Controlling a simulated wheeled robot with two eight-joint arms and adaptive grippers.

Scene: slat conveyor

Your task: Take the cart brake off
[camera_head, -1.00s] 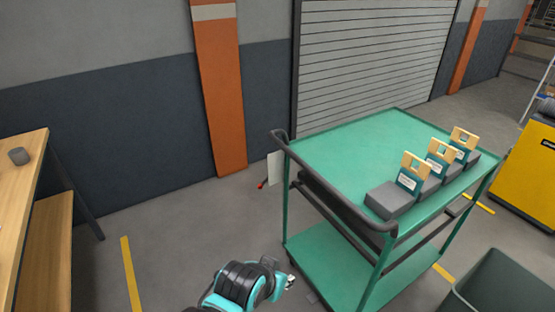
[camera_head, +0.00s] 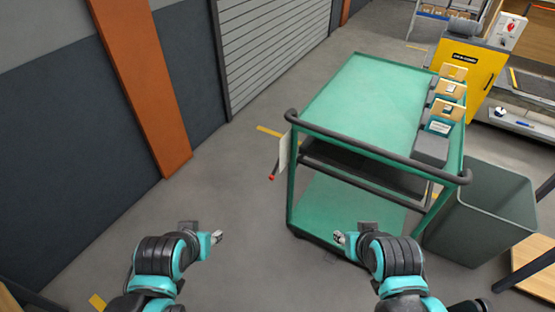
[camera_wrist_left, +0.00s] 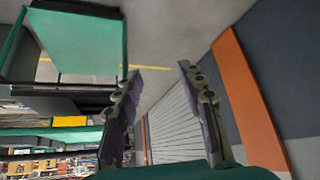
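The green cart (camera_head: 375,95) stands right of centre in the head view. A thin brake lever with a red tip (camera_head: 272,177) sticks out low at its near left corner, beside a white plate (camera_head: 284,150). My left gripper (camera_head: 217,238) is in front and to the left of the lever, apart from it. In the left wrist view its two fingers (camera_wrist_left: 160,72) are spread with nothing between them. The cart (camera_wrist_left: 78,45) shows there at upper left; I cannot make out the lever. My right gripper (camera_head: 340,238) is near the cart's lower front edge; its finger opening is too small to tell.
Several tan-topped cards with grey blocks (camera_head: 443,118) stand along the cart's right side. A dark handle bar (camera_head: 380,152) crosses its near end. A grey bin (camera_head: 485,210) is close on the right. The floor left of the cart is clear up to the wall and orange post (camera_head: 140,85).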

